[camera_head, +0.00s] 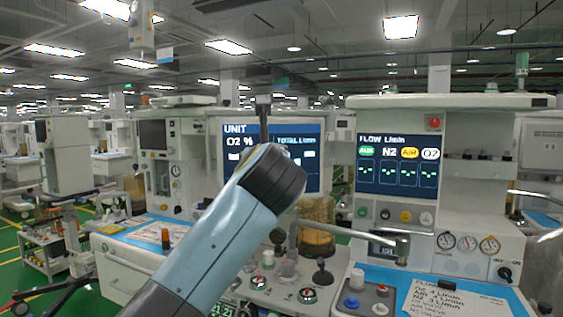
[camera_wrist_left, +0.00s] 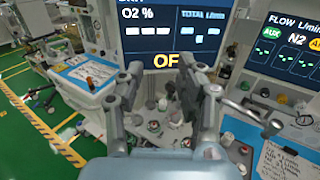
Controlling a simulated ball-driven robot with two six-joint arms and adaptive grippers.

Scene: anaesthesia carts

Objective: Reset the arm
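My left arm (camera_head: 215,240) reaches up from the bottom of the head view, with its dark wrist joint in front of the UNIT cart's screen. A narrow dark part rising above this joint may be my left gripper, but its fingers cannot be made out there. In the left wrist view my left gripper (camera_wrist_left: 160,74) is open, its two dark fingers wide apart with nothing between them. It points at the cart's UNIT screen (camera_wrist_left: 165,35), which reads O2 % and OF. My right gripper is in neither view.
The FLOW screen (camera_head: 397,165) is on the right, above several gauges (camera_head: 467,243). Knobs (camera_wrist_left: 150,127) and a grey metal bar (camera_head: 400,246) stand close by on the cart front. Blue mats with papers (camera_head: 455,299) lie on both sides. Green floor (camera_wrist_left: 30,110) is open at left.

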